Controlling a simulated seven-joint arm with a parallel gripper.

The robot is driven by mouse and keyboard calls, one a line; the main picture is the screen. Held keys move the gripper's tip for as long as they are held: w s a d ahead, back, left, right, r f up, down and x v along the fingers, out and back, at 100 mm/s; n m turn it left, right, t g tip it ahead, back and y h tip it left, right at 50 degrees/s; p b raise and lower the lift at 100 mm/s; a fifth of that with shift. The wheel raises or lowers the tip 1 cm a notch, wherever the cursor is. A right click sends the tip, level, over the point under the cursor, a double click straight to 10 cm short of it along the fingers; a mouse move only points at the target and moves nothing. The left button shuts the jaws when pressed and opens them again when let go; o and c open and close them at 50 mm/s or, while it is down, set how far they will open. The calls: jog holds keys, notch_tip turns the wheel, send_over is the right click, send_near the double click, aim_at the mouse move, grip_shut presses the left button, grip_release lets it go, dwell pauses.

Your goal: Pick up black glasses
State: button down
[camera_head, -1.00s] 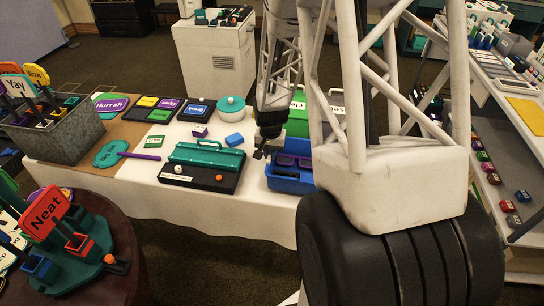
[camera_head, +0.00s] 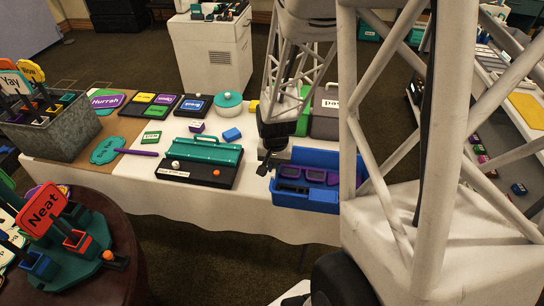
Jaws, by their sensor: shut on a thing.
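My gripper (camera_head: 266,168) points down beside the left end of the blue bin (camera_head: 304,198). It is shut on a small dark thing at its tips, which I take to be the black glasses; their outline merges with the dark fingers. Purple-framed eyewear with dark lenses (camera_head: 314,176) lies in the bin, to the right of my gripper. The bin's right end is hidden behind my white arm link.
A black tray with a teal-handled piece (camera_head: 203,155) stands left of the bin. A teal pot (camera_head: 228,104), a blue block (camera_head: 232,135) and sign boards (camera_head: 165,105) lie farther back. A grey crate (camera_head: 50,135) stands at far left. A round table with signs (camera_head: 120,255) is at front left.

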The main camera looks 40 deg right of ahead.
aim_at(286, 200)
jog(key=shift+s+a+r, duration=0.1)
jog(key=shift+s+a, duration=0.2)
jog(key=shift+s, duration=0.45)
jog(key=shift+s+a+r, duration=0.15)
jog(key=shift+s+a, duration=0.2)
jog(key=shift+s, duration=0.45)
jog(key=shift+s+a+r, duration=0.1)
jog(key=shift+s+a, duration=0.2)
jog(key=shift+s, duration=0.45)
jog(key=shift+r, duration=0.1)
jog(key=s+a+n, duration=0.4)
jog(key=s+n, duration=0.5)
jog(key=s, duration=0.1)
jog(key=shift+a, duration=0.1)
jog(key=shift+w, duration=0.1)
jog(key=shift+w+d+f, duration=0.3)
jog(key=shift+w+d, duration=0.7)
jog(key=shift+w, duration=1.45)
jog(key=shift+w+d+f, duration=0.25)
jog(key=shift+w+d, duration=0.8)
jog(key=shift+w, duration=1.4)
jog(key=shift+w+d+f, duration=0.3)
jog(key=shift+w+d, duration=0.7)
jog(key=shift+w, duration=1.45)
